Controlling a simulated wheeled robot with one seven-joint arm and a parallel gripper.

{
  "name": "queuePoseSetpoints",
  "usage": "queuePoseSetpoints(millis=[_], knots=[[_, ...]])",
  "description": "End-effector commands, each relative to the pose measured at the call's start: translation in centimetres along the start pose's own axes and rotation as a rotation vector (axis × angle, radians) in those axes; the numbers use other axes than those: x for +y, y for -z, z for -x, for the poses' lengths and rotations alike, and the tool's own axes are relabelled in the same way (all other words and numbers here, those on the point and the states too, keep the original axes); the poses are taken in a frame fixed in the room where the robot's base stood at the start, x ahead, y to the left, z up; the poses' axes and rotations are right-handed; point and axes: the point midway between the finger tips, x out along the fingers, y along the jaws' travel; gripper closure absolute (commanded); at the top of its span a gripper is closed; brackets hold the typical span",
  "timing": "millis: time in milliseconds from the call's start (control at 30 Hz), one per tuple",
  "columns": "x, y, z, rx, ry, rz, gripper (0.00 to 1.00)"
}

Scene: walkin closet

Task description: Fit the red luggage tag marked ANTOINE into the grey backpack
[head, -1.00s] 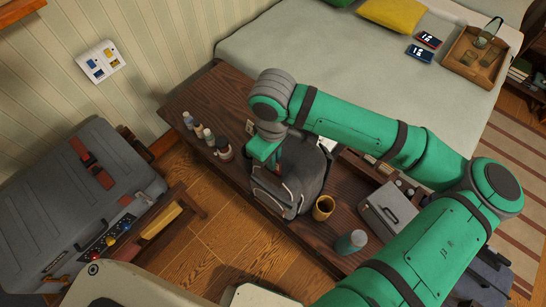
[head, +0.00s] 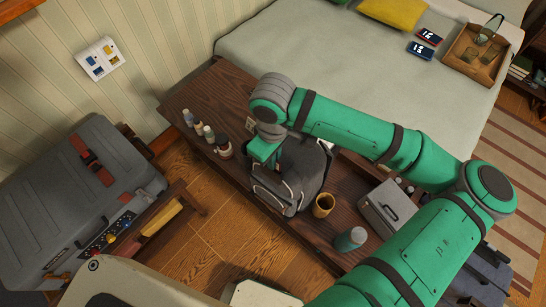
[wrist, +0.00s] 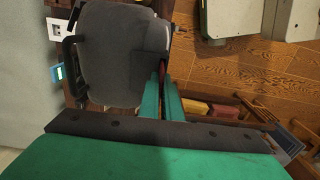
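The grey backpack (head: 292,178) stands upright on the dark wooden bench. It also shows in the wrist view (wrist: 115,55), left of my fingers. My gripper (wrist: 163,72) points down at the backpack's side, close against it; I cannot tell whether they touch. Its two green fingers are nearly together, with a thin red piece, seemingly the red luggage tag (wrist: 162,70), between their tips. Its ANTOINE marking is not readable. In the head view my gripper (head: 264,153) is partly covered by my wrist, and the tag is hidden.
Small bottles (head: 209,135) stand left of the backpack on the bench (head: 215,95). A grey suitcase (head: 75,195) with red straps lies at left.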

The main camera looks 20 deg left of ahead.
Motion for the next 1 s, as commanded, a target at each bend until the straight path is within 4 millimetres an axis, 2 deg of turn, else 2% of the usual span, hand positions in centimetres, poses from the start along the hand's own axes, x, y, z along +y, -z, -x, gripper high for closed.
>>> queuePoseSetpoints(millis=[600, 633, 700, 1000], knots=[[0.0, 0.0, -1.1, 0.000, 0.001, 0.000, 1.00], [0.0, 0.0, -1.1, 0.000, 0.001, 0.000, 0.89], [0.0, 0.0, -1.1, 0.000, 0.000, 0.000, 0.74], [0.1, 0.0, -1.1, -0.002, -0.001, -0.002, 0.74]])
